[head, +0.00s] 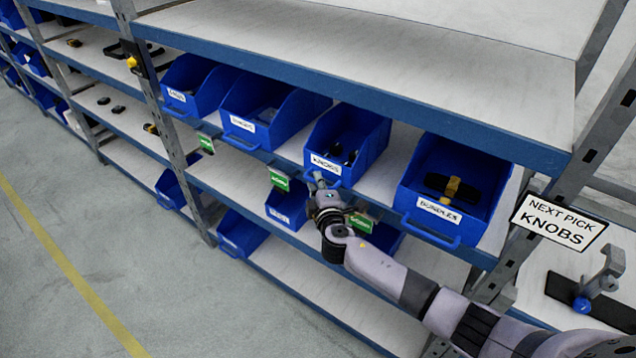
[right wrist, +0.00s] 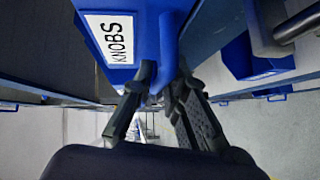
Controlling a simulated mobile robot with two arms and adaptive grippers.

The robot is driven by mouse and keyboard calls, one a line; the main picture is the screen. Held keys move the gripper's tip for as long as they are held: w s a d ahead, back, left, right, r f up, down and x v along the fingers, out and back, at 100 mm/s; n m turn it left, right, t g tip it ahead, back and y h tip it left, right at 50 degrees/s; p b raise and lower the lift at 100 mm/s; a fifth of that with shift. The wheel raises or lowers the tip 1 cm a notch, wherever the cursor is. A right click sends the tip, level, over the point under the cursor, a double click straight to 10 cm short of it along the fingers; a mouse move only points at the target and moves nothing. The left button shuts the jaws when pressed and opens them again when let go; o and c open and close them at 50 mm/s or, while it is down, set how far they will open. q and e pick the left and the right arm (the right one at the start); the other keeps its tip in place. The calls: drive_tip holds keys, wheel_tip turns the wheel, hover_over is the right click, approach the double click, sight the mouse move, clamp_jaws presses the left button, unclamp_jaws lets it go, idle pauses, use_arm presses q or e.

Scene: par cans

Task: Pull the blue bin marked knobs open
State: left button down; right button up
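The blue bin marked KNOBS (head: 345,143) sits on the shelf between two other blue bins, with a few small dark parts inside. Its front is about level with its neighbours' fronts. Its white label and blue front handle show large in the right wrist view (right wrist: 118,38). My right gripper (head: 317,184) is at the bin's front, just below the label. In the right wrist view its two dark fingers (right wrist: 160,90) stand on either side of the handle, close against it. The fingertips partly hide the handle's lower end. My left gripper is not in view.
A NEXT PICK KNOBS sign (head: 560,221) hangs on the right post. Lower-shelf bins (head: 240,234) sit below. The floor (head: 190,290) at left is clear.

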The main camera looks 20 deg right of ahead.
clamp_jaws()
idle(0.3)
